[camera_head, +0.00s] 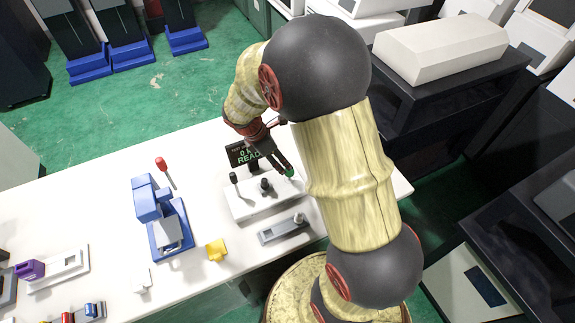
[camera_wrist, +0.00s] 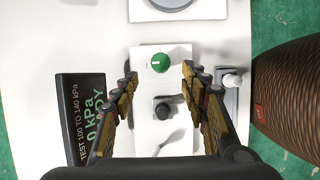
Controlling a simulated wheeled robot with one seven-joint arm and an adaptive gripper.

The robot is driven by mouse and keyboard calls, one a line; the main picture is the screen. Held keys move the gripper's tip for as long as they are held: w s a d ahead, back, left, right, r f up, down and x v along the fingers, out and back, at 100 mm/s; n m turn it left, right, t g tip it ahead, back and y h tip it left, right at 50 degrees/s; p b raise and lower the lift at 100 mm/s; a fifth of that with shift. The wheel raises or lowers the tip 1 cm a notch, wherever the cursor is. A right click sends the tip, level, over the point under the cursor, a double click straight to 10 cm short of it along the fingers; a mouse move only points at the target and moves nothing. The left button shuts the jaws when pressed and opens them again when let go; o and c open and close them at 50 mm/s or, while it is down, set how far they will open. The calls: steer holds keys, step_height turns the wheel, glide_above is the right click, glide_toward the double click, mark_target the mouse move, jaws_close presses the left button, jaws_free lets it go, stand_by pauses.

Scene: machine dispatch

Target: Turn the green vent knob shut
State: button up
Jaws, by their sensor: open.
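The green vent knob (camera_wrist: 160,62) is a small round knob with a short white mark. It sits on a white panel (camera_wrist: 146,110) of a test unit. In the head view the green knob (camera_head: 289,172) shows at the panel's right end, just by the fingertips. My gripper (camera_wrist: 159,72) is open, its two fingers on either side of the knob in the wrist view. Nothing is between the fingers except the knob seen beyond them, and I cannot tell whether they touch it. In the head view my gripper (camera_head: 280,163) points down over the panel.
A black knob (camera_head: 265,185) and a lever (camera_head: 233,178) stand on the same panel. A display (camera_head: 240,154) reading READY stands behind it. A grey tray with a small cylinder (camera_head: 299,218) lies in front. A blue press (camera_head: 160,215) and yellow block (camera_head: 216,250) stand left.

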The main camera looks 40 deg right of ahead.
steer(key=b+x, duration=0.2)
steer(key=x, duration=0.5)
steer(key=shift+d+f, duration=0.15)
steer(key=shift+f, duration=0.1)
steer(key=c, duration=1.1)
steer(key=shift+c, duration=0.3)
